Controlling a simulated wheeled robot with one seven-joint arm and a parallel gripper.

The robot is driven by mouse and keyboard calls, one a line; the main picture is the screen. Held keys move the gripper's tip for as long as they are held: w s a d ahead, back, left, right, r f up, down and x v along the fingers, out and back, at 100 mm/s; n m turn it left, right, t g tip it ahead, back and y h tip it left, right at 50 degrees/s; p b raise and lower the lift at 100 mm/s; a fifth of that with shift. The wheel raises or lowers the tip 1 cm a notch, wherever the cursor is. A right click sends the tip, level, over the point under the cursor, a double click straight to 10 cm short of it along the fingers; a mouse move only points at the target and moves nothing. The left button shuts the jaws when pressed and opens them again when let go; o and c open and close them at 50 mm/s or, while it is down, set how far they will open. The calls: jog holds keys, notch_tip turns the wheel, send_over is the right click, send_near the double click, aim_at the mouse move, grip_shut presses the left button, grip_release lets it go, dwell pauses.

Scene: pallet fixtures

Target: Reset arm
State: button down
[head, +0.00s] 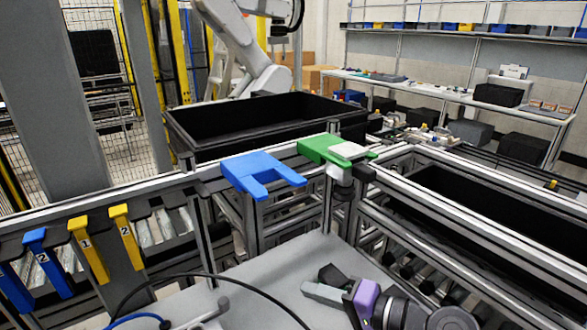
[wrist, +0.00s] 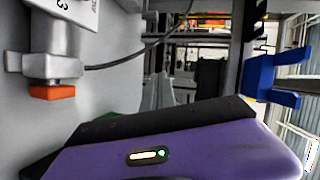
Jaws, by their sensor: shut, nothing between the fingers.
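My gripper (head: 323,285) is low in the head view, over the grey top of my base. Its purple housing shows behind the fingers, which are shut and empty. It is apart from the blue fork-shaped fixture (head: 262,172) and the green fixture (head: 335,150), both on the rail beyond it. A pale block lies on the green fixture.
A black crate (head: 262,126) stands behind the fixtures, and another black crate (head: 500,215) is at the right. Yellow brackets (head: 90,250) and blue brackets (head: 48,262) hang on the left rail. A dark cable (head: 215,276) loops across the front. A white robot arm (head: 240,50) stands behind.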

jog(key=d+f+m+t+h, duration=0.2)
jog(key=d+t+h, duration=0.4)
jog(key=d, duration=0.2)
jog(key=s+d+f+t+h, duration=0.3)
jog(key=s+d+h, duration=0.25)
jog(key=s, duration=0.45)
jog(key=s+d+r+n+g+h, duration=0.1)
jog(key=s+n, duration=0.5)
jog(key=s, duration=2.3)
jog(key=shift+s+d+g, duration=0.3)
jog(key=shift+d+g, duration=0.25)
jog(key=shift+g, duration=0.15)
